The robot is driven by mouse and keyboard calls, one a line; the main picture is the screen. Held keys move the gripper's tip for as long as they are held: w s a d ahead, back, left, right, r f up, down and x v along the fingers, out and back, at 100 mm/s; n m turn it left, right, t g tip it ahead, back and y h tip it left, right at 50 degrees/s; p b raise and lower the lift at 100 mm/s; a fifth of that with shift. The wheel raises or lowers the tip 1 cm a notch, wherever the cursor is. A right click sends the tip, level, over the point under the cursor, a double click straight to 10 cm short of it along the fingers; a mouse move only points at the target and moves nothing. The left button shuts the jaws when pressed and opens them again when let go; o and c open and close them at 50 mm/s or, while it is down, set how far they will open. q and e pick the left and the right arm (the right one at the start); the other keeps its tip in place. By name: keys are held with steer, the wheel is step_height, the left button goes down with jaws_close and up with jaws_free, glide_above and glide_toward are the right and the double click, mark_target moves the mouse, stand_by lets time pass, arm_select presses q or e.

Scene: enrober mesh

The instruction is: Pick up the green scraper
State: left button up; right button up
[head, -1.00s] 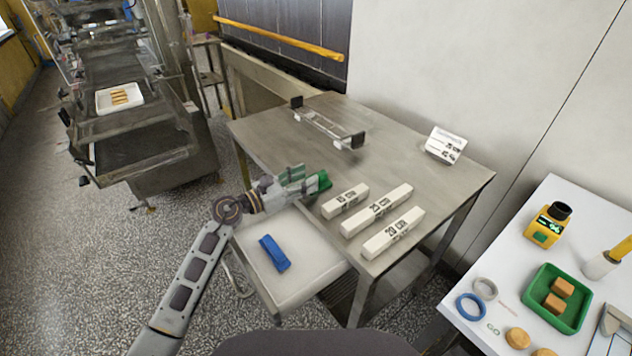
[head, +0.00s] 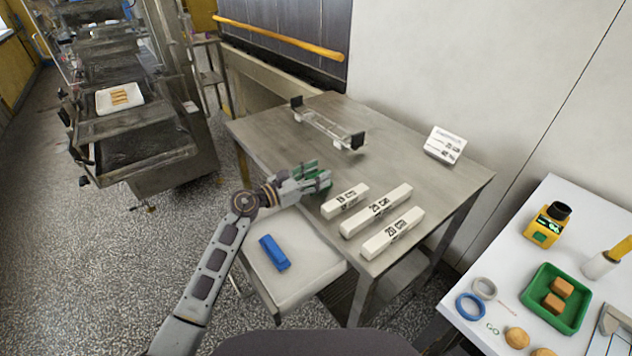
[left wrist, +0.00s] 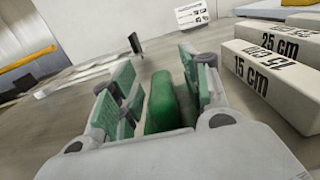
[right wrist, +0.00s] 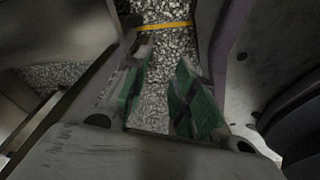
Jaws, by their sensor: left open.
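The green scraper (left wrist: 164,102) stands on the steel table between the fingers of my left gripper (left wrist: 160,85) in the left wrist view. It sits close to the right finger, with a gap to the left finger. My left gripper is open around it. In the head view my left gripper (head: 316,178) is at the table's near left edge, and its fingers mostly hide the scraper. My right gripper (right wrist: 158,90) shows only in the right wrist view, open and empty above the speckled floor.
White length blocks (head: 345,201) lie just right of my left gripper; the 15 cm one (left wrist: 262,82) is nearest. A clear part with black ends (head: 327,127) and a sign (head: 445,144) stand farther back.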

steer(key=shift+w, duration=0.1)
arm_select(q)
steer(key=c, duration=0.5)
jaws_close()
arm_select(e)
steer(key=shift+w, duration=0.15)
arm_select(q)
steer(key=shift+r, duration=0.2)
